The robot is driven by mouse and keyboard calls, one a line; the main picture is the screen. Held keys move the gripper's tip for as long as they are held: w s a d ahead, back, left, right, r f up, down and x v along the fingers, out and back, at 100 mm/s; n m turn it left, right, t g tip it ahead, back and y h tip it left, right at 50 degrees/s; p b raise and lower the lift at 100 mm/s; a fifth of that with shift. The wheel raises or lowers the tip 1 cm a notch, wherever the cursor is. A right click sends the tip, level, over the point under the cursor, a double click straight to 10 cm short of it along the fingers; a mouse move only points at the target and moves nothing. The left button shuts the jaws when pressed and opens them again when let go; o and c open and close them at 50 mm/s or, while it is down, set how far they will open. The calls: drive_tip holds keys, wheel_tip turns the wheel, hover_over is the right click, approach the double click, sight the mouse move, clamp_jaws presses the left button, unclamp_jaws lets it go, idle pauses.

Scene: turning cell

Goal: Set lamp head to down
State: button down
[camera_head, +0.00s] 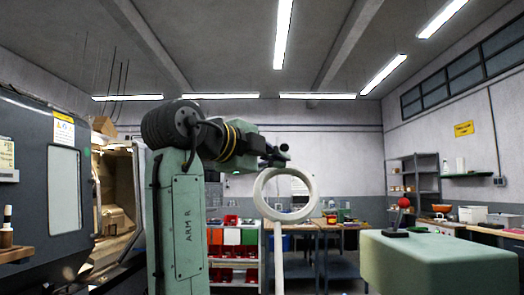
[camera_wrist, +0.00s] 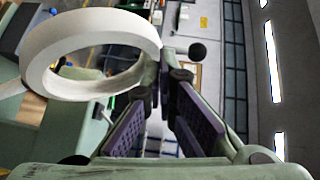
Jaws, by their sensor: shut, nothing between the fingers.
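The lamp head is a white ring (camera_head: 259,196) on a thin pale stem (camera_head: 279,260). In the head view it stands upright with its open face toward the camera. My gripper (camera_head: 275,156) is just above the ring's top edge in that view; whether they touch cannot be told. In the wrist view the lamp head (camera_wrist: 100,24) fills the upper left, beside the finger on that side. My gripper (camera_wrist: 166,88) is shut there with nothing held. The lamp's joint and base are hidden.
A grey machine (camera_head: 30,190) with an open bay stands on the left. A pale green block-like unit (camera_head: 440,262) is at the lower right. Workbenches and a rack of coloured bins (camera_head: 233,237) are behind. The air right of the ring looks clear.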

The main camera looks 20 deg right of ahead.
sight(290, 163)
drive_tip(key=x, duration=0.2)
drive_tip(key=p+x, duration=0.1)
drive_tip(key=x, duration=0.1)
drive_tip(key=shift+r, duration=0.2)
drive_tip(key=w, duration=0.1)
drive_tip(key=w+p, duration=0.1)
drive_tip(key=w, duration=0.2)
drive_tip(key=shift+d+f+p, duration=0.3)
drive_tip(key=shift+f+p, duration=0.05)
drive_tip(key=shift+p, duration=0.05)
